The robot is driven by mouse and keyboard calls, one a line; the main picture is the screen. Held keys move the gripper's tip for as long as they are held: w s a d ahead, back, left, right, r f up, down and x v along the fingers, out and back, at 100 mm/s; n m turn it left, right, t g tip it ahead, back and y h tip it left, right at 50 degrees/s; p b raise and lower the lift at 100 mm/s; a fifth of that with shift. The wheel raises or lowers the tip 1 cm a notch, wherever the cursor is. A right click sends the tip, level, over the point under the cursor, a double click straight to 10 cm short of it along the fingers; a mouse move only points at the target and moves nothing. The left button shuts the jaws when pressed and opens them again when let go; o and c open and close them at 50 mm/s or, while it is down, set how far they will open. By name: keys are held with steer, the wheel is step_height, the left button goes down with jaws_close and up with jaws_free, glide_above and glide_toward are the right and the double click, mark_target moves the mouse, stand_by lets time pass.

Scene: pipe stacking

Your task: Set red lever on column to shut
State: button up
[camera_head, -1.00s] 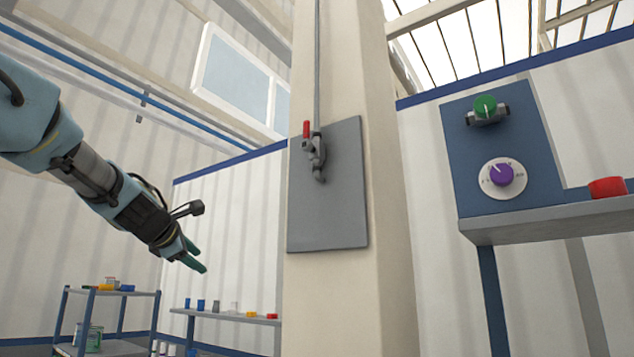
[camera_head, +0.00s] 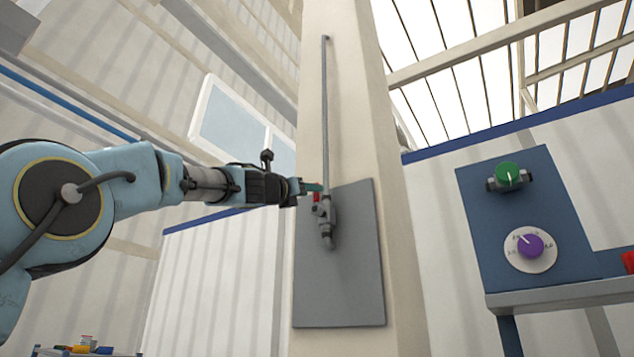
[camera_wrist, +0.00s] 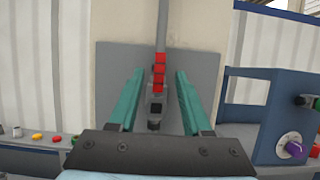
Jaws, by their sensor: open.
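The red lever (camera_wrist: 159,72) is on a grey valve (camera_head: 327,222) and pipe, mounted on a grey plate (camera_head: 340,285) on the beige column (camera_head: 345,120). In the wrist view the lever stands upright in line with the pipe, between the two green fingers. My gripper (camera_head: 313,188) is at the lever in the head view, reaching in from the left. The fingers (camera_wrist: 158,92) are open, one on each side of the lever, with a visible gap to it. In the head view the fingers hide part of the lever (camera_head: 316,199).
A blue panel (camera_head: 480,225) with a green knob (camera_head: 508,174) and a purple dial (camera_head: 530,245) stands on a shelf at the right. A shelf with small coloured items (camera_wrist: 38,138) is at the lower left in the wrist view.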

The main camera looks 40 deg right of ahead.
mark_target(316, 202)
steer(key=p+x, duration=0.2)
steer(key=x, duration=0.2)
steer(key=shift+w+r+p, duration=0.1)
steer(key=shift+r+p, duration=0.05)
steer(key=shift+p, duration=0.15)
steer(key=shift+d, duration=0.25)
jaws_close()
stand_by(1.1)
